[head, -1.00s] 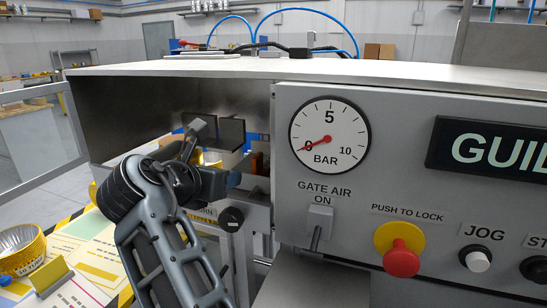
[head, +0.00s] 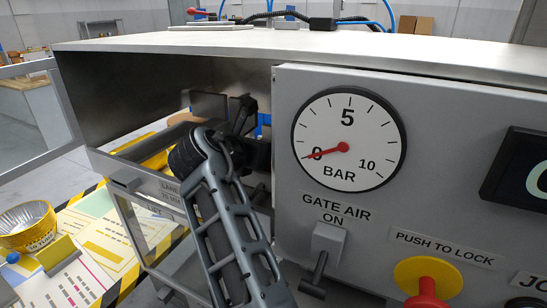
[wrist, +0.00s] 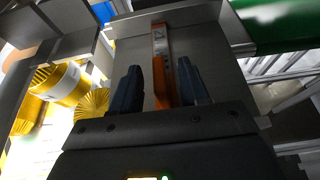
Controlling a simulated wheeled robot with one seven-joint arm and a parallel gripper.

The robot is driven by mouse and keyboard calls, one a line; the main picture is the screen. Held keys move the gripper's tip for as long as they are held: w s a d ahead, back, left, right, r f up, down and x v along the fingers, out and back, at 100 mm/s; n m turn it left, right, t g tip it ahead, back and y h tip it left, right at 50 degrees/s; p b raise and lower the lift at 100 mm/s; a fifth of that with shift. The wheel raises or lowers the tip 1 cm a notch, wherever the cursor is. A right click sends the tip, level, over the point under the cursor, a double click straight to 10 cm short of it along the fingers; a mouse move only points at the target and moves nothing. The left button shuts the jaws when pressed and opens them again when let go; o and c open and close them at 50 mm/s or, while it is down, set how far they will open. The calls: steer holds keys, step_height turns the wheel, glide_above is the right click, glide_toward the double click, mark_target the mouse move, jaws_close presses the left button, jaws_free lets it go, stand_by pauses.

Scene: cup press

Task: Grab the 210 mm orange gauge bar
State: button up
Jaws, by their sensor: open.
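In the wrist view the orange gauge bar (wrist: 160,55) stands out from a grey surface, its long side running away from me, with dark markings on its face. My gripper (wrist: 160,82) is open, with one dark blue finger on each side of the bar's near part. I cannot tell whether either finger touches it. In the head view my gripper (head: 250,125) reaches into the machine's open bay. My own wrist hides much of it there, and I cannot make out the bar in that view.
A grey control panel with a pressure gauge (head: 348,140), its needle near 0, stands right of my arm. A gate air switch (head: 325,245) is below it. The bay's metal roof (head: 290,42) is overhead.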

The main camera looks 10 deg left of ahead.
steer(key=shift+x, duration=1.1)
steer(key=shift+f, duration=0.1)
jaws_close()
